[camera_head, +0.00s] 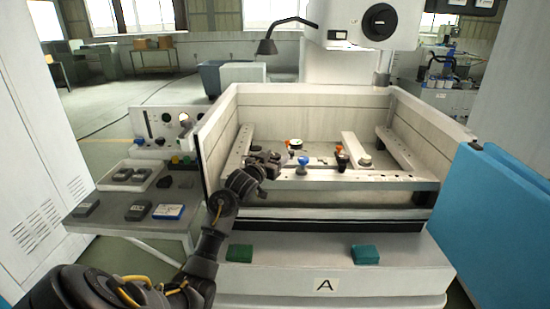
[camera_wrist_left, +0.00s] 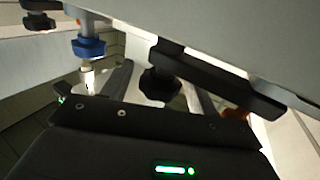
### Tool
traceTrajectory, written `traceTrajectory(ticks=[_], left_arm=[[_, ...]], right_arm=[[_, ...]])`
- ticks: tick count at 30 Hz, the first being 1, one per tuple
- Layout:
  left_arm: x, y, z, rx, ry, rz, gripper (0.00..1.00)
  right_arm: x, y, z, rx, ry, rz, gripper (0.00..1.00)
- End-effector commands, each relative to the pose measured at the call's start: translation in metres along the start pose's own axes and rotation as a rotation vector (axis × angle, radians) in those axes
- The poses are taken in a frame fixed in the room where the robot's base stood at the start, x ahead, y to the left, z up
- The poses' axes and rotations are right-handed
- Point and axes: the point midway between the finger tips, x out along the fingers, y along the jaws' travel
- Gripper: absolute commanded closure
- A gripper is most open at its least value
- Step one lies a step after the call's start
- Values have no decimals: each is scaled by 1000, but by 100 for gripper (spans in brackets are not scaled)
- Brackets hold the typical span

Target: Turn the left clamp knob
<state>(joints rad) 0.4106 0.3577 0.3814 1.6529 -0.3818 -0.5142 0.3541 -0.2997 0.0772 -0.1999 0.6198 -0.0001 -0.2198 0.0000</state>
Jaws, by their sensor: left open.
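My left gripper (camera_head: 266,165) is over the front left part of the machine's work tank, at the front rail (camera_head: 350,180). It is open. In the left wrist view a black lobed knob (camera_wrist_left: 160,83) is close in front of the gripper body, beside a dark bar. It looks like the leftmost clamp knob; whether the fingers are around it or touching it I cannot tell. In the head view the dark gripper covers or blends with this knob. A blue knob (camera_head: 303,161) stands to the right of the gripper and also shows in the left wrist view (camera_wrist_left: 88,47). My right gripper is out of view.
The tank wall (camera_head: 213,140) rises close to my left arm. Farther right is a black and orange knob (camera_head: 342,157). Two green blocks (camera_head: 239,253) (camera_head: 367,254) lie on the front ledge. A side table with trays (camera_head: 133,175) stands left; a blue panel (camera_head: 495,215) is right.

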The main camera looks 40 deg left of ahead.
Motion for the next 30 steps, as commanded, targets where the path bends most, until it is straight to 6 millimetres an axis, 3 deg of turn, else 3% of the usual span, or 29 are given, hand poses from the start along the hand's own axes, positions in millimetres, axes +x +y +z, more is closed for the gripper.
traceTrajectory(ticks=[8, 21, 30], left_arm=[[-10, 0, 2, 2, -2, 0, 41], [-90, 0, 1, 3, -1, 0, 41], [-108, 0, 1, 0, -1, 0, 41]], right_arm=[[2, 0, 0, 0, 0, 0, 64], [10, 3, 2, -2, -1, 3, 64], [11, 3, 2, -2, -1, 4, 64]])
